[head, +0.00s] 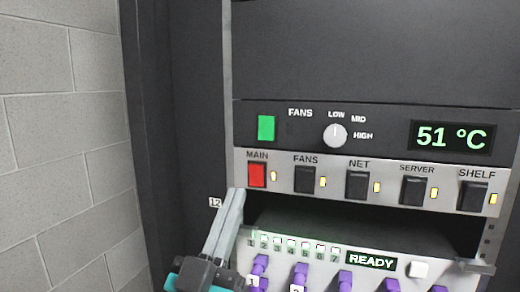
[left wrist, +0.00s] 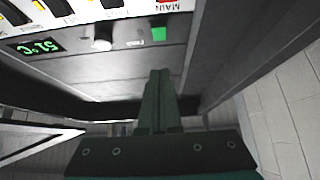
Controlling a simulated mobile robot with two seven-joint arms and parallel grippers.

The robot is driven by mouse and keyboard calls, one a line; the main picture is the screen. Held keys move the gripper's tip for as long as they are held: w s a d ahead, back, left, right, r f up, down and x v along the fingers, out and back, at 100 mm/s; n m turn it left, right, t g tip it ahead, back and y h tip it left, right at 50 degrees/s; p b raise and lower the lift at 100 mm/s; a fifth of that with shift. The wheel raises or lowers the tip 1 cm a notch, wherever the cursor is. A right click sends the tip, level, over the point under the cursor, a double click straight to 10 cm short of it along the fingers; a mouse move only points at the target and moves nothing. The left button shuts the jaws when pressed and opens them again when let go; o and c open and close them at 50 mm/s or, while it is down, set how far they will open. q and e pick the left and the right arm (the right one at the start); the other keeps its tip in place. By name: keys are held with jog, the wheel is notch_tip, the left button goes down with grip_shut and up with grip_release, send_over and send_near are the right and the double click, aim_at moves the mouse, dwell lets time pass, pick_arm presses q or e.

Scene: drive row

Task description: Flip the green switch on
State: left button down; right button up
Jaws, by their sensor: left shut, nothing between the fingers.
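The green switch (head: 266,128) is on the dark fans panel, left of the round knob. It also shows in the left wrist view (left wrist: 158,34), beyond my fingertips. My left gripper (head: 237,192) is shut and empty, its fingers pointing up in the head view. Its tips are below and left of the green switch, near the lower left corner of the red MAIN switch (head: 257,175). In the left wrist view the shut fingers (left wrist: 160,73) show a gap in the picture to the green switch. My right gripper is not in view.
The knob (head: 335,135) and the 51 °C display (head: 451,137) are right of the green switch. Black switches (head: 307,179) with small lights line the silver strip below. A READY unit (head: 371,261) with purple levers is lower. A block wall (head: 60,130) is left.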

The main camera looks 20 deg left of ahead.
pick_arm(q)
send_near(266, 132)
notch_tip(266, 132, up, 5)
jog(key=shift+w+d+f, duration=0.1)
jog(key=shift+w+f, duration=0.15)
jog(key=shift+w, duration=0.5)
jog(key=shift+w+a+f, duration=0.1)
jog(key=shift+w+f, duration=0.1)
jog(key=shift+w, duration=0.6)
jog(key=shift+w+d+f, duration=0.1)
jog(key=shift+w+f, duration=0.15)
jog(key=shift+w, duration=0.5)
